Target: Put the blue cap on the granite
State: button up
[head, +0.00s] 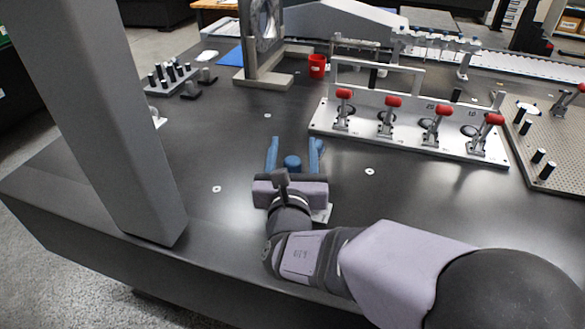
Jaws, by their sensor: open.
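The blue cap (292,162) is a small round blue piece on the dark granite (225,228). It shows between the two blue fingers of my gripper (293,145), nearer their base than their tips. The fingers are open, with the cap apparently in the gap and not clamped. The lower part of the cap is hidden behind the gripper body, so I cannot tell whether it touches the granite or rests on something. A pale flat piece (323,214) shows partly beneath my gripper.
A plate with red-handled toggle clamps (410,133) stands to the right. A red cup (317,66) and an upright framed fixture (262,45) are behind. A block of dark pins (172,78) is at back left. A grey column (98,110) rises at left. Granite left of my gripper is clear.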

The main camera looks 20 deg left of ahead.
jog(key=shift+w, duration=0.2)
jog(key=c, duration=1.2)
jog(key=shift+r, duration=0.1)
notch_tip(320, 180, up, 28)
jog(key=p, duration=1.9)
